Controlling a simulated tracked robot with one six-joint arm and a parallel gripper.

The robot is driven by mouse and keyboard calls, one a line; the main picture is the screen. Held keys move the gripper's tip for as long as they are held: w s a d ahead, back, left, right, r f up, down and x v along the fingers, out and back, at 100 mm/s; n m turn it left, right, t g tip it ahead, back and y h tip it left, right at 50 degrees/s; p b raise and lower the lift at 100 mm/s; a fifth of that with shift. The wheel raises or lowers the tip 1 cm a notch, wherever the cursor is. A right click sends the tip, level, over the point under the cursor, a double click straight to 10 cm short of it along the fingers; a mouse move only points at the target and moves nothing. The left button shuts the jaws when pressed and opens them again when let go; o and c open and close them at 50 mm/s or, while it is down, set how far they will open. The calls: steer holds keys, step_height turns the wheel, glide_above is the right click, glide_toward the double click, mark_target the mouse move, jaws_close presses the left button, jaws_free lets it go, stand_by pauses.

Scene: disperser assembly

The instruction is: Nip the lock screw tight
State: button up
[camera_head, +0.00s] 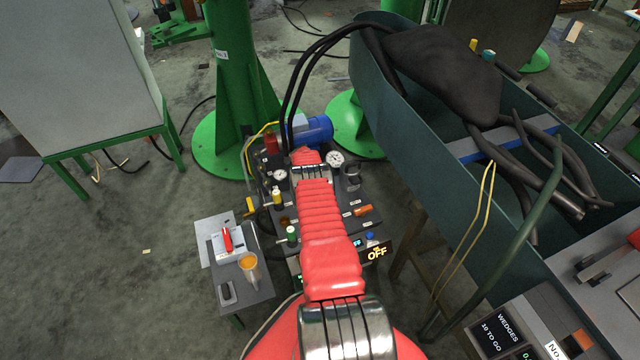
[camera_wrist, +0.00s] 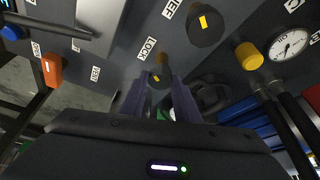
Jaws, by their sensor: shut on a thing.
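The lock screw (camera_wrist: 159,72) shows in the wrist view as a small dark knob with a yellow mark and a brass-coloured shank, beside a label reading LOCK. My gripper (camera_wrist: 160,88) has its two fingers on either side of the knob and is shut on it. The knob is still at the panel. In the head view my red-sleeved arm reaches over the panel (camera_head: 337,192) and hides the lock screw and my fingertips.
A larger dark knob (camera_wrist: 205,26) with a yellow mark, a yellow cap (camera_wrist: 248,56) and a dial gauge (camera_wrist: 290,44) are close by. An orange handle (camera_wrist: 52,70) is at left. In the head view, a blue motor (camera_head: 312,131) stands behind the panel and a green trough (camera_head: 415,110) at right.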

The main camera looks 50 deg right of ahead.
steer(key=shift+w+a, duration=0.2)
steer(key=shift+w, duration=0.1)
steer(key=o, duration=0.7)
steer(key=shift+c, duration=0.2)
steer(key=o, duration=0.4)
steer(key=shift+s+d, duration=0.15)
steer(key=shift+r, duration=0.25)
steer(key=shift+v, duration=6.65)
